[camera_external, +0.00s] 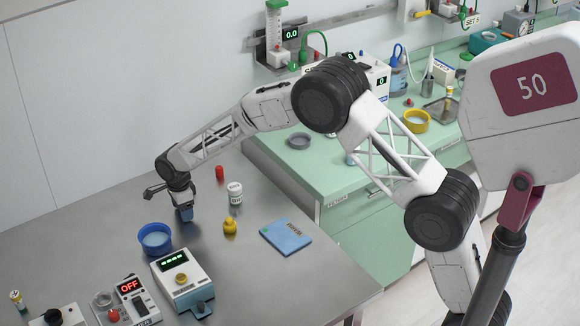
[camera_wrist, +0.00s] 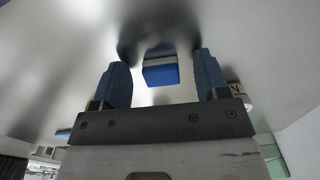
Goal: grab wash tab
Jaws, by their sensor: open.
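A small blue block with a pale layer, which looks like the wash tab (camera_wrist: 161,74), lies on the steel table in the wrist view, between and just ahead of my fingertips. My gripper (camera_wrist: 161,66) is open, with one blue-grey finger on each side of the tab and a gap on both sides. In the external view my gripper (camera_external: 184,208) points down close to the table, behind the blue bowl. There the blue fingers and the tab cannot be told apart.
Near my gripper are a blue bowl (camera_external: 155,240), a white jar (camera_external: 235,193), a red cylinder (camera_external: 219,172) and a yellow piece (camera_external: 230,227). A blue packet (camera_external: 286,236) lies to the right. A device with a green display (camera_external: 181,280) stands in front.

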